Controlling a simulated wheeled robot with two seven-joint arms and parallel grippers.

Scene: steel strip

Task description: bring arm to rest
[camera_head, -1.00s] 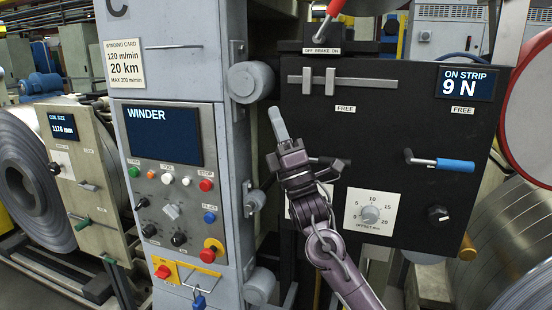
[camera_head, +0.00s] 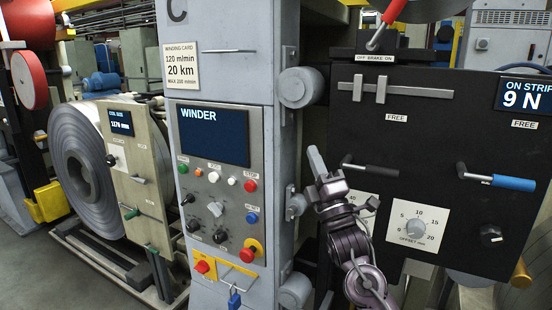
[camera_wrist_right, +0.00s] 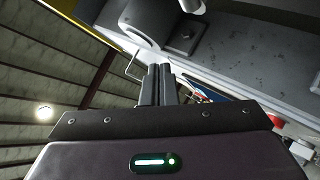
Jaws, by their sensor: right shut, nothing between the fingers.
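My right gripper (camera_head: 317,162) points up in front of the gap between the grey winder column and the black panel, its arm coming in from below. Its fingers are together with nothing between them. In the right wrist view the shut fingers (camera_wrist_right: 158,84) stand side by side, with the grey column and a roller beyond them. I cannot tell from these views whether the fingers touch anything. My left gripper is in neither view.
The winder panel (camera_head: 217,190) with several buttons and knobs is left of my arm. The black panel (camera_head: 445,130) on the right has a black-handled lever (camera_head: 370,168) close to my gripper and a blue-handled lever (camera_head: 497,181). A steel coil (camera_head: 75,165) stands at the left.

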